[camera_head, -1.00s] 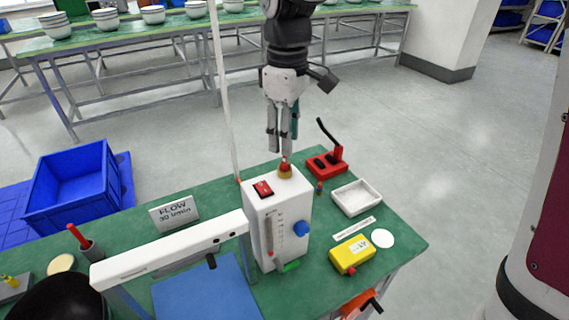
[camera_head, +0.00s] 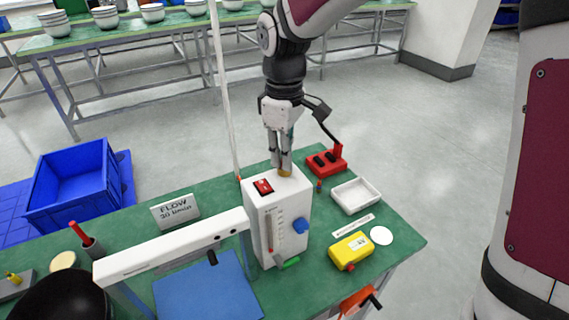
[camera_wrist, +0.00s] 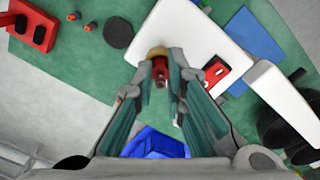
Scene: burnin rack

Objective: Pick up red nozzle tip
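The red nozzle tip (camera_wrist: 159,68) stands on a brass seat (camera_head: 285,173) on top of the white flow-meter box (camera_head: 279,212). In the head view my fingers hide the red tip; in the wrist view it shows between my fingertips. My gripper (camera_head: 281,168) points down over the box, with its fingertips lowered to about the tip's height. In the wrist view my gripper (camera_wrist: 160,72) is open, with one finger on each side of the tip and narrow gaps. Contact with the tip is not visible.
A red rocker switch (camera_head: 263,187) is on the box top. A red block with a lever (camera_head: 327,163), a white tray (camera_head: 356,196) and a yellow device (camera_head: 350,251) stand to the right. A white arm-like bar (camera_head: 170,247) crosses the front left.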

